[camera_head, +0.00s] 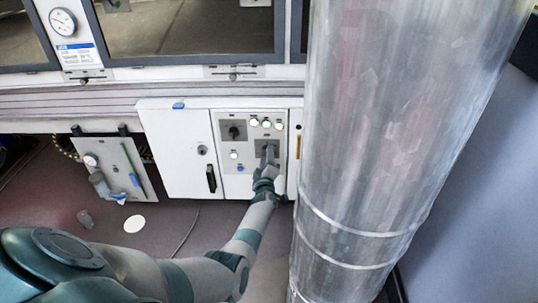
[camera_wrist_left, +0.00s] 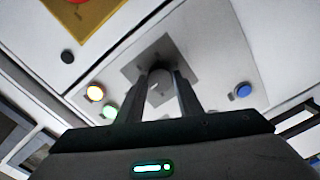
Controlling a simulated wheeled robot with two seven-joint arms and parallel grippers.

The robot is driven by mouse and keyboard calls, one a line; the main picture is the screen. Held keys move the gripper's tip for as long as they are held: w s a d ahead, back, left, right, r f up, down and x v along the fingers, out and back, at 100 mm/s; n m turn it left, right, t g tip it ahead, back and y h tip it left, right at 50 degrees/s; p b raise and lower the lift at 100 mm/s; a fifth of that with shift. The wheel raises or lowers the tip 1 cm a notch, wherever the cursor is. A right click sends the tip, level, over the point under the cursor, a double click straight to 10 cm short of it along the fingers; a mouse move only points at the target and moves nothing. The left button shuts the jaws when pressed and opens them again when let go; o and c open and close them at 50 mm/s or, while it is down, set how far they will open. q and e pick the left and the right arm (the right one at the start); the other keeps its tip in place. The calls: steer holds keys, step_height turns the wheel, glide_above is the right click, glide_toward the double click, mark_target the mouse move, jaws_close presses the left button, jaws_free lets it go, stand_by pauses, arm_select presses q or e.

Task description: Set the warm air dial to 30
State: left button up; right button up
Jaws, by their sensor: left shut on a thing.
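The control panel (camera_head: 228,170) is on the front of a white cabinet. It has a dark dial knob (camera_head: 233,131) on a grey plate at upper left, and a second dial plate (camera_head: 262,144) lower and to the right. My left gripper (camera_head: 268,156) is at this second dial. In the left wrist view, the fingers (camera_wrist_left: 160,82) are shut on a round grey dial knob (camera_wrist_left: 160,78) in front of its grey square plate (camera_wrist_left: 145,62). The fingers hide part of the knob. No numbers or pointer are readable, so I cannot tell the setting. My right gripper is not in view.
Several lit buttons (camera_head: 266,123) sit above the held dial; a blue button (camera_wrist_left: 243,90) is beside it. A large metal duct (camera_head: 375,120) stands close on the right. A white door with a black handle (camera_head: 211,179) is left. A gauge (camera_head: 63,22) hangs at upper left.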

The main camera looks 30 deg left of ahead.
arm_select(q)
steer(key=shift+a+r, duration=0.45)
steer(key=shift+r, duration=0.1)
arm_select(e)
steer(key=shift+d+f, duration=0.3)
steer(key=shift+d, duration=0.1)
arm_select(q)
steer(key=o, duration=0.9)
steer(key=shift+o, duration=0.9)
steer(key=shift+s+a, duration=0.1)
steer(key=shift+s, duration=0.05)
steer(key=shift+s+f, duration=0.1)
steer(key=shift+f, duration=0.05)
steer(key=shift+d, duration=0.25)
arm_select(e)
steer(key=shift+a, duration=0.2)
arm_select(q)
steer(key=shift+d+f, duration=0.1)
steer(key=shift+d, duration=0.15)
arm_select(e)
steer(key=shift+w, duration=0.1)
